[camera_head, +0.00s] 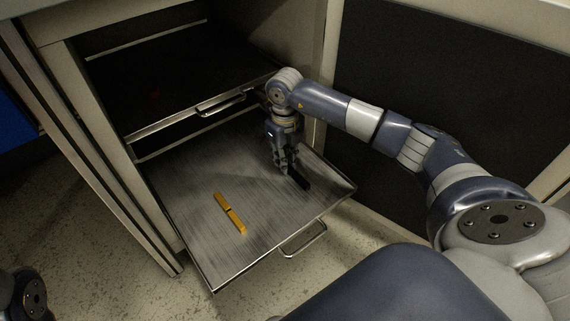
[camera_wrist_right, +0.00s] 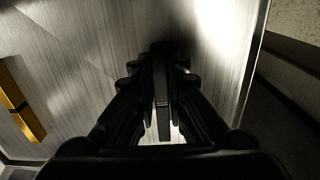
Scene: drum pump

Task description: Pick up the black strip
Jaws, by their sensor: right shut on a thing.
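The black strip (camera_head: 300,181) is on the metal drawer tray, toward its right side in the head view. My right gripper (camera_head: 287,172) points down over the tray and is shut on the strip. In the right wrist view the strip (camera_wrist_right: 161,85) stands between the two dark fingers (camera_wrist_right: 160,100). I cannot tell whether the strip touches the tray. My left gripper is not in view.
A yellow strip (camera_head: 230,213) lies on the pulled-out tray (camera_head: 190,190), left of my gripper. The tray has a front handle (camera_head: 303,240). An upper drawer with a handle (camera_head: 221,103) sits above and behind. Cabinet walls flank the tray.

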